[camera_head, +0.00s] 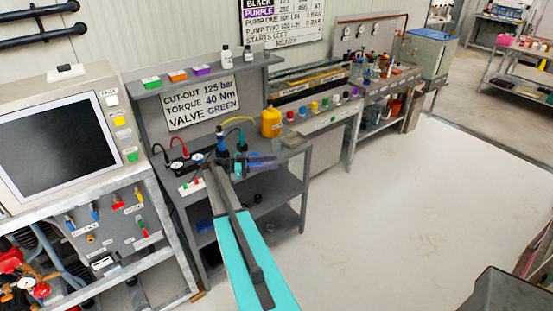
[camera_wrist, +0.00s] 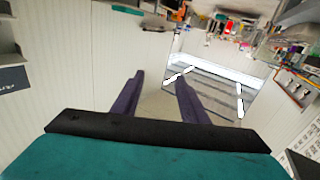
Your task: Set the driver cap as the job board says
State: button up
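A white job card (camera_head: 200,103) on the bench back panel reads "CUT-OUT 125 bar, TORQUE 40 Nm, VALVE GREEN". I cannot single out the driver cap; the parts on the grey bench are small and partly behind my arm. My gripper (camera_head: 262,160) reaches over the right part of that bench. In the wrist view its two purple fingers (camera_wrist: 160,78) stand apart with nothing between them. A black part with a blue top (camera_head: 221,140) stands just left of my gripper. Gauges (camera_head: 176,165) with red and black hoses sit further left.
A yellow bottle (camera_head: 271,122) stands behind my gripper. Green, orange and purple boxes (camera_head: 178,76) and two small bottles line the shelf above. A larger board (camera_head: 282,22) hangs behind. A machine with a dark screen (camera_head: 58,147) stands left. The floor (camera_head: 400,210) at right is clear.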

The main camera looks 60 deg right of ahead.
jog(key=w+a+f+n+t+h+b, duration=0.1)
jog(key=w+a+f+n+t+b, duration=0.1)
jog(key=w+a+f+n+t, duration=0.6)
jog(key=w+a+f+n+t+h+b, duration=0.25)
jog(key=w+a+f+n+t, duration=0.3)
jog(key=a, duration=0.45)
jog(key=w+a+f+n+t+h+b, duration=0.15)
jog(key=w+a+f+n+t, duration=0.25)
jog(key=w+a+f+t, duration=0.4)
jog(key=s+a+f+n+t+y+b, duration=0.1)
jog(key=a+f+n+t+y, duration=0.25)
jog(key=a+f+y, duration=0.45)
jog(key=a+f+n+t+y+b, duration=0.2)
jog(key=a+f+n+y, duration=0.25)
jog(key=a, duration=0.75)
jog(key=s+a+f+n+g+y+b, duration=0.1)
jog(key=s+a+f+n+g+y, duration=0.45)
jog(key=s+a+f, duration=1)
jog(key=s+r+m+g, duration=0.2)
jog(key=s+g, duration=0.5)
jog(key=s, duration=0.8)
jog(key=s+r+m+g, duration=0.1)
jog(key=s+g, duration=0.5)
jog(key=s, duration=0.9)
jog(key=shift+r+m+g+h, duration=0.35)
jog(key=shift+m+h, duration=0.05)
jog(key=shift+m, duration=0.1)
